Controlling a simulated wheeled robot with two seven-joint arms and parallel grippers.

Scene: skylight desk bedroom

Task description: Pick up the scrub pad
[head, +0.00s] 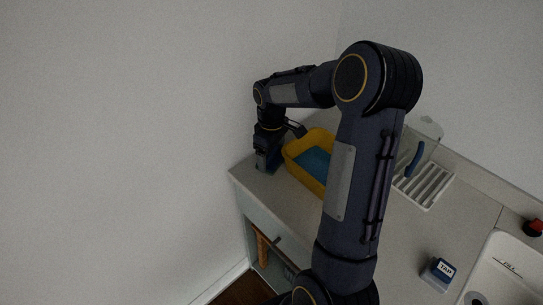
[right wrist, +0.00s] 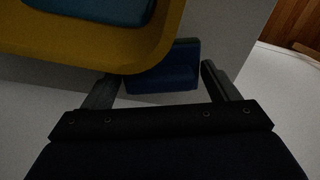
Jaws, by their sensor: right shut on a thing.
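The scrub pad (right wrist: 163,78) is a dark blue block between the two fingers of my right gripper (right wrist: 160,82) in the right wrist view. The gripper is shut on it. In the head view my right gripper (head: 267,156) points down at the counter's far left corner, just left of the yellow tub. A dark blue bit of the pad (head: 263,168) shows low at the fingers. I cannot tell whether the pad touches the counter. My left gripper is in neither view.
A yellow tub (head: 291,154) with a blue inside stands close beside the gripper, partly hidden by my right arm. A white rack (head: 432,188), a small block marked TAP (head: 438,271) and a white sink (head: 513,262) lie to the right. The wall is close at left.

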